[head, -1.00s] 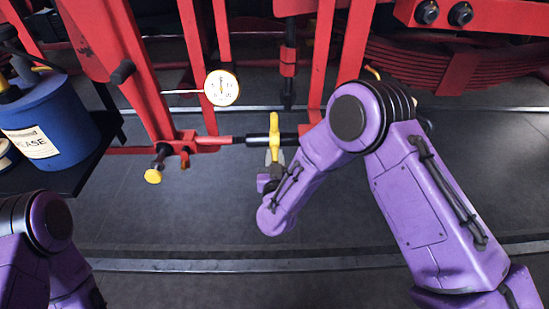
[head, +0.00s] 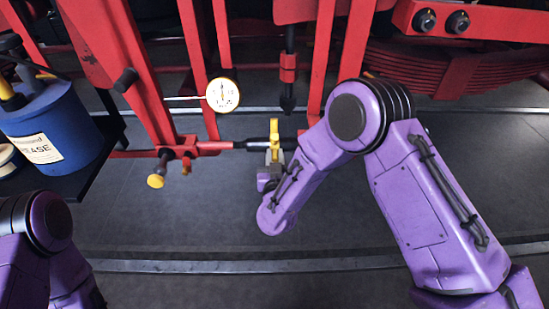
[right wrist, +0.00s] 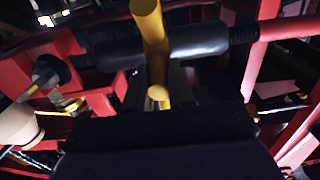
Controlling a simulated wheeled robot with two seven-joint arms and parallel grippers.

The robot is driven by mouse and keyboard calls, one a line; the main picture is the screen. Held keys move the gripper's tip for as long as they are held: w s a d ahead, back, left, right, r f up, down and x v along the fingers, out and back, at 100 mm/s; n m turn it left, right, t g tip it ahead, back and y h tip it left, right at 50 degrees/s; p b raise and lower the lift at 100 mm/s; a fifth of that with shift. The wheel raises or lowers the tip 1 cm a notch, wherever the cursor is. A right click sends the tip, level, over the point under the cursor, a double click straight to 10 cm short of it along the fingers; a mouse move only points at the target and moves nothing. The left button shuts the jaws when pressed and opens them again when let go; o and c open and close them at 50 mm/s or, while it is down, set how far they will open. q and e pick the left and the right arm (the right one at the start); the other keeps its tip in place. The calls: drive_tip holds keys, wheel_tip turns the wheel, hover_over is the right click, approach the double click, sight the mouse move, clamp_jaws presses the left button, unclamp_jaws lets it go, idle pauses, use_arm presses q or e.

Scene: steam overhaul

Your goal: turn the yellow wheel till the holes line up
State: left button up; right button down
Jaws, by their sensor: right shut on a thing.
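The yellow wheel shows in the head view as a narrow upright yellow bar (head: 274,130) on a black sleeve (head: 256,143) set in line with a red rod. In the right wrist view the yellow bar (right wrist: 149,25) crosses in front of the black sleeve (right wrist: 205,40). My right gripper (head: 272,164) is shut on the lower end of the yellow bar, just below the sleeve; its fingers (right wrist: 158,92) show partly in the wrist view. I cannot make out the holes. Of my left arm, only links show at the lower left; its gripper is out of view.
A yellow knob (head: 155,181) is at the lower left. A blue grease can (head: 50,125) stands on a dark shelf. A leaf spring (head: 450,65) is at upper right. Floor below is clear.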

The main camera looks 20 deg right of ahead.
sight(275, 142)
drive_tip(key=shift+w+r, duration=0.1)
drive_tip(key=shift+r, duration=0.1)
drive_tip(key=r+p, duration=0.2)
drive_tip(key=shift+w+d+r, duration=0.15)
drive_tip(key=shift+w+r, duration=0.2)
drive_tip(key=shift+w, duration=0.1)
drive_tip(key=shift+w+d+r+p, duration=0.1)
drive_tip(key=shift+w+r+p, duration=0.2)
drive_tip(key=shift+r, duration=0.2)
drive_tip(key=shift+f, duration=0.1)
drive_tip(key=c, duration=0.9)
unclamp_jaws()
drive_tip(key=shift+s+f, duration=0.1)
